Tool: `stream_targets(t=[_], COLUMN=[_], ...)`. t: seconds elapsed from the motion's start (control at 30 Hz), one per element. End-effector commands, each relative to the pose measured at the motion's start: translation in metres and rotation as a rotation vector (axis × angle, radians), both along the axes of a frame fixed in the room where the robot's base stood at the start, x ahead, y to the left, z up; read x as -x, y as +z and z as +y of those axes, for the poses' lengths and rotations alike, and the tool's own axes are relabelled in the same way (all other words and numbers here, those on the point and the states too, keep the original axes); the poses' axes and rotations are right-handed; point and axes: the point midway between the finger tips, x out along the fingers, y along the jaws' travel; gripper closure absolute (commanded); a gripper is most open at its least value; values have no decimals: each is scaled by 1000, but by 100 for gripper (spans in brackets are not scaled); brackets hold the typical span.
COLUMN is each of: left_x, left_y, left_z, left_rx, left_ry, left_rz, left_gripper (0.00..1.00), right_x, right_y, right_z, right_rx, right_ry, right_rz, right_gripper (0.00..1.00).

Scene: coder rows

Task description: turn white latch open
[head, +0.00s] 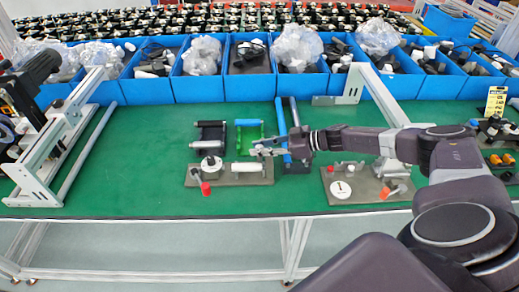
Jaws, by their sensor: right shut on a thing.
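A grey metal plate (262,180) lies on the green table in the middle. The white latch (245,167), a short white cylinder, sits on its right part. A white round disc (207,166) and a red-tipped handle (205,188) are on its left part. My right gripper (262,151) reaches in from the right, and its fingertips are at the latch's upper right end. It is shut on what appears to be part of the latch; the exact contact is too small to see. My left gripper is not in view.
A black roller piece (209,136) and a green piece (249,132) lie just behind the first plate. Blue bins (200,90) line the back. The table's left middle is clear.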

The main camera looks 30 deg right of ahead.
Motion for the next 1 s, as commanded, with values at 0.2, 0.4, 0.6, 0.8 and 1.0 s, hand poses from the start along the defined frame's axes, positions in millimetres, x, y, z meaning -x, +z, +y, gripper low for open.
stream_targets(t=[0.2,0.4,0.6,0.8,1.0], left_x=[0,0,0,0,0], left_y=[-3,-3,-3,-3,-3], left_z=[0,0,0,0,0], left_rx=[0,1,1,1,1], left_ry=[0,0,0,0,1], left_rz=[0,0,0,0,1], left_gripper=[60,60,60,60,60], right_x=[-1,-1,-1,-1,-1], right_y=[1,1,1,1,0], right_z=[-1,-1,-1,-1,0], right_rx=[1,2,1,1,0], right_ry=[37,44,43,44,45], right_rz=[-2,-1,-2,-2,-1], right_gripper=[100,100,100,64,63])
